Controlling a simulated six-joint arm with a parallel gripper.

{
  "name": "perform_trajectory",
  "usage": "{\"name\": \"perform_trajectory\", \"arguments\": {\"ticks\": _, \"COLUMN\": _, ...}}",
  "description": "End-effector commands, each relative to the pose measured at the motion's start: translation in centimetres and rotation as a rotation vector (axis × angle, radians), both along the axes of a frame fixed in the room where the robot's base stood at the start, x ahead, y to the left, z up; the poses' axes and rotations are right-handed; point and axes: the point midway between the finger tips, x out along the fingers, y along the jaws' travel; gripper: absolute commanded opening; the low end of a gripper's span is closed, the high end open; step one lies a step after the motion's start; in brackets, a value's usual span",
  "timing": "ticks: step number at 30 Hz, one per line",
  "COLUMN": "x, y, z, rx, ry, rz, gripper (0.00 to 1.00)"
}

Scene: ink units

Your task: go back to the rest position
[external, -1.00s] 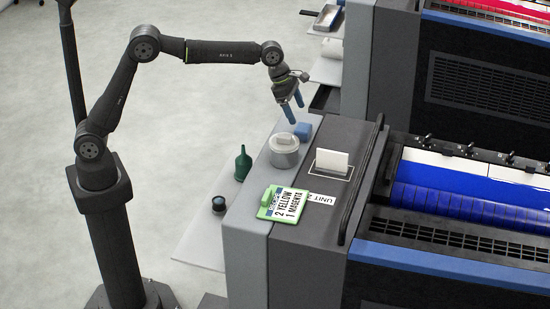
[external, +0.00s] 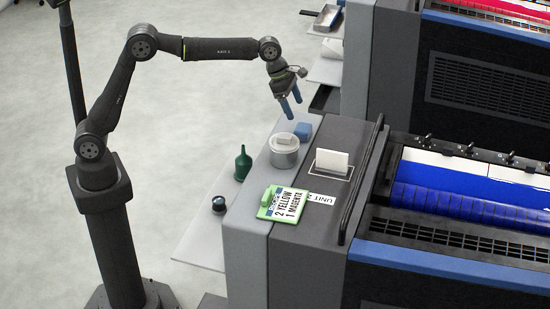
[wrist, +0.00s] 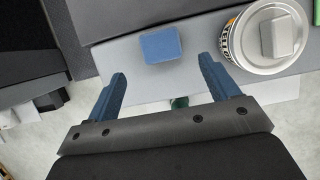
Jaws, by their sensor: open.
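My gripper (external: 292,107) is open and empty, with two blue fingers pointing down above the far end of the grey ledge (external: 247,203). In the wrist view my gripper (wrist: 164,88) has its fingers wide apart with nothing between them. A blue block (external: 303,131) sits on the ledge below; it also shows in the wrist view (wrist: 160,46), ahead of the fingertips and apart from them. A round can (external: 284,157) with a light block on its lid stands beside it, and shows at the right in the wrist view (wrist: 240,42).
A dark green funnel-shaped object (external: 243,163) and a small dark round object (external: 219,205) stand along the near side. A white card (external: 332,161) stands in a slot. The floor to the left is clear.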

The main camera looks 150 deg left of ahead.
Motion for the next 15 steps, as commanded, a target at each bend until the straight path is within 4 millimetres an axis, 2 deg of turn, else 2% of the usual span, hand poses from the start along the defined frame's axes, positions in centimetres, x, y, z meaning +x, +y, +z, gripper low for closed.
{"name": "perform_trajectory", "arguments": {"ticks": 1, "x": 0.3, "y": 0.3, "z": -1.1, "rx": -0.003, "ry": 0.001, "rz": -0.001, "gripper": 0.80}}
{"name": "perform_trajectory", "arguments": {"ticks": 12, "x": 2.3, "y": 2.2, "z": -7.9, "rx": -0.003, "ry": 0.001, "rz": -0.002, "gripper": 0.80}}
{"name": "perform_trajectory", "arguments": {"ticks": 14, "x": 2.6, "y": 2.5, "z": -8.9, "rx": -0.002, "ry": 0.001, "rz": -0.001, "gripper": 0.80}}
{"name": "perform_trajectory", "arguments": {"ticks": 15, "x": 2.6, "y": 2.5, "z": -8.4, "rx": 0.003, "ry": -0.001, "rz": -0.001, "gripper": 0.80}}
